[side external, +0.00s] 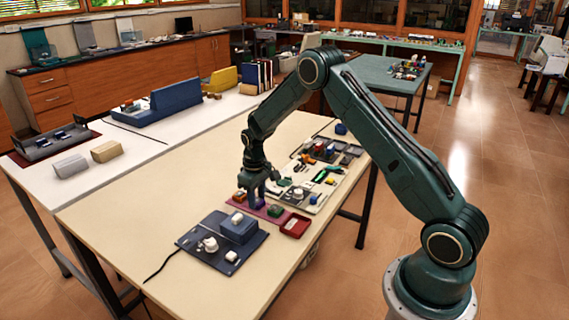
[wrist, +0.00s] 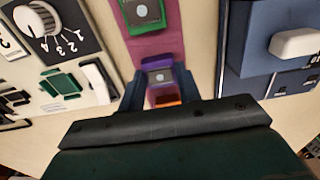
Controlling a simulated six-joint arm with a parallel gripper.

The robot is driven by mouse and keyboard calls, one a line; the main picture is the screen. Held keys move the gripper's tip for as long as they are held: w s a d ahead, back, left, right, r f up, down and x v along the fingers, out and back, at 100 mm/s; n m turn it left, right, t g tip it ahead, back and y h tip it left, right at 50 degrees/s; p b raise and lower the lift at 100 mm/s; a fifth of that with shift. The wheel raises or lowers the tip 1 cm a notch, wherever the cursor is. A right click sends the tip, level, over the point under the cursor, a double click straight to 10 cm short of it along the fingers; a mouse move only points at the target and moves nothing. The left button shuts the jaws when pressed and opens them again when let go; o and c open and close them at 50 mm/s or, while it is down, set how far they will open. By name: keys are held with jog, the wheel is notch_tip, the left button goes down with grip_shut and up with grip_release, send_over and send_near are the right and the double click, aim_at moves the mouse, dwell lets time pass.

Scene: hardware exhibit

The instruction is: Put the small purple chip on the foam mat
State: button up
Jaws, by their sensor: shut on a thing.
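My gripper (side external: 258,198) points down at the work table and is shut on the small purple chip (side external: 260,204). In the wrist view the purple chip (wrist: 160,65), with a grey face and pale dot, sits between the two dark fingers. The magenta foam mat (wrist: 153,44) lies under and beyond it; it also shows in the side view as a narrow strip (side external: 246,210). I cannot tell whether the chip touches the mat. A green chip (wrist: 143,12) lies on the mat. An orange-red chip (wrist: 166,100) shows just behind the purple one, partly hidden by my gripper.
A dark blue panel with a raised box (side external: 238,227) stands at the near left of the mat. A red tray (side external: 295,226) is close on the right. A white board with a dial (side external: 298,193) lies just beyond. The table's near left part is clear.

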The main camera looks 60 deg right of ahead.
jog(key=o, duration=0.9)
jog(key=shift+o, duration=0.5)
jog(key=o, duration=0.3)
jog(key=shift+r, duration=3.7)
